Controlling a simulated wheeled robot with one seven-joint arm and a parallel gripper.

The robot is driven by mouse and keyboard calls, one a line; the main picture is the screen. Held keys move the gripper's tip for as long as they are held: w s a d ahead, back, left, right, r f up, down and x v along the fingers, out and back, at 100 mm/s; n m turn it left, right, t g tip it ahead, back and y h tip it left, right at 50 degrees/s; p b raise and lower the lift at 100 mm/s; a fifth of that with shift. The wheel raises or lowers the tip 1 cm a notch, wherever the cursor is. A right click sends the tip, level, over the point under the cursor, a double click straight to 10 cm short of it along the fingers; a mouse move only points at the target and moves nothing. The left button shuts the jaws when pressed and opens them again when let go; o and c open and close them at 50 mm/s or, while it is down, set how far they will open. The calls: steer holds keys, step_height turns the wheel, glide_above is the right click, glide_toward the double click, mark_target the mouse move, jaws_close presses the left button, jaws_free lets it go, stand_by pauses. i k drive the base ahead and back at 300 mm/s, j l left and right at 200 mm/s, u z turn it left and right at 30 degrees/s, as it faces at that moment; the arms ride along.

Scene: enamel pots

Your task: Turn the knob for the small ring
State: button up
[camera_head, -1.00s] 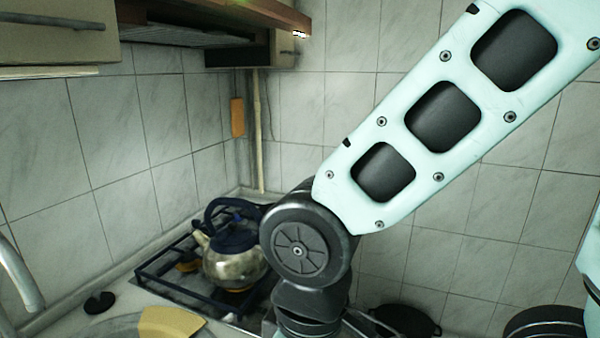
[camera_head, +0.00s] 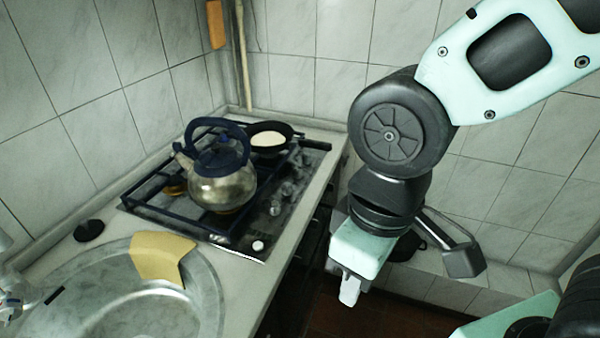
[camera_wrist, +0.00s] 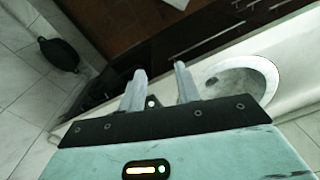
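The stove (camera_head: 152,205) is set in the counter, with a row of small knobs (camera_head: 275,207) along its right side. They look grey and blurred, and I cannot tell which one belongs to the small ring. A pale round spot (camera_head: 258,246) shows at the stove's front right corner. A metal kettle with a dark blue lid and handle (camera_head: 222,190) stands on a front ring. My gripper (camera_head: 348,290) hangs to the right of the counter, well apart from the knobs. In the wrist view my gripper's fingers (camera_wrist: 160,72) are spread with nothing between them; no knob shows there.
A dark pan (camera_head: 290,128) with pale contents stands at the back of the stove. A dark pot (camera_head: 400,248) lies behind my arm. Free space lies over the floor right of the counter.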

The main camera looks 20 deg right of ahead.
mark_target(296, 174)
steer(key=i+l+u, duration=0.2)
steer(key=u, duration=0.2)
steer(key=i+l+u, duration=0.2)
steer(key=u, duration=0.2)
steer(key=i+l+u, duration=0.15)
steer(key=l+u, duration=0.2)
steer(key=l, duration=0.1)
